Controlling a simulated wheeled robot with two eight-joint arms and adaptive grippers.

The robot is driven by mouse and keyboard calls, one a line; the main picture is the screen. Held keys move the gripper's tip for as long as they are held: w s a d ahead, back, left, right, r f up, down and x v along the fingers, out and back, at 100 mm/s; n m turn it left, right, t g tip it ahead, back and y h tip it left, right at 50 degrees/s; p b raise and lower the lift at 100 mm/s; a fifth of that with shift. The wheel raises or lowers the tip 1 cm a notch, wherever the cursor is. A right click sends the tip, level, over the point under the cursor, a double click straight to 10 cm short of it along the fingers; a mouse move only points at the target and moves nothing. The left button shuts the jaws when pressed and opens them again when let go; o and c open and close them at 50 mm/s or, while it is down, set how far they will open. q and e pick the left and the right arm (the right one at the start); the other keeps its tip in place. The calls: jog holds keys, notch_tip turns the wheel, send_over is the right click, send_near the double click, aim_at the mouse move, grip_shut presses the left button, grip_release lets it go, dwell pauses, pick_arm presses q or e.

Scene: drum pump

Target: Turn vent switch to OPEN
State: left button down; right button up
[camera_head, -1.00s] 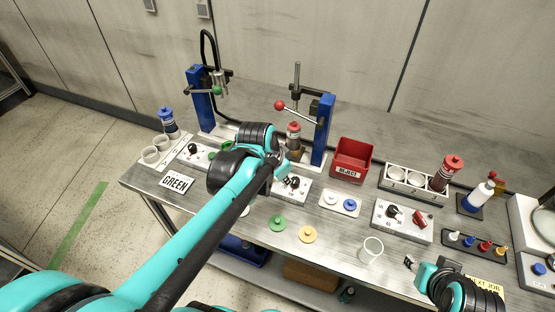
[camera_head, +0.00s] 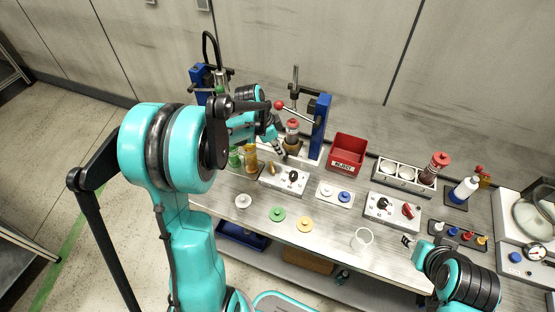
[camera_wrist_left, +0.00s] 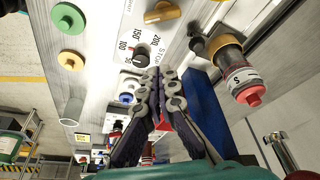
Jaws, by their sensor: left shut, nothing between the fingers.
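A white control panel (camera_head: 284,180) stands mid-table with a black dial knob (camera_head: 293,176) and an ochre knob (camera_head: 272,169). I cannot read which one is marked vent. In the left wrist view the black knob (camera_wrist_left: 141,57) sits by a printed scale of 50 to 200, and the ochre knob (camera_wrist_left: 162,13) lies beyond it. My left gripper (camera_head: 281,153) is shut and empty, above and just behind the panel. In the left wrist view its fingertips (camera_wrist_left: 160,75) appear near the black knob; contact cannot be told. My right gripper (camera_head: 407,241) is low at the front right, its jaws too small to judge.
A blue press stand (camera_head: 320,127) with a red-balled lever and a red-capped bottle (camera_head: 292,127) stand behind the panel. A red REJECT bin (camera_head: 347,153) is to the right. Another panel (camera_head: 393,208) has a black dial and red switch. Discs (camera_head: 277,214) lie in front.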

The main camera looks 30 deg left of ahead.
aim_at(272, 168)
pick_arm(q)
jog(key=b+x, duration=0.2)
jog(key=x, duration=0.8)
jog(key=shift+s+a+b, duration=0.1)
jog(key=shift+a+b, duration=0.05)
jog(key=shift+b, duration=0.15)
jog(key=s+a, duration=0.2)
jog(key=shift+s+a+r, duration=0.1)
jog(key=shift+a+r, duration=0.15)
jog(key=shift+a, duration=0.1)
jog(key=shift+s+a, duration=0.1)
jog(key=shift+a, duration=0.05)
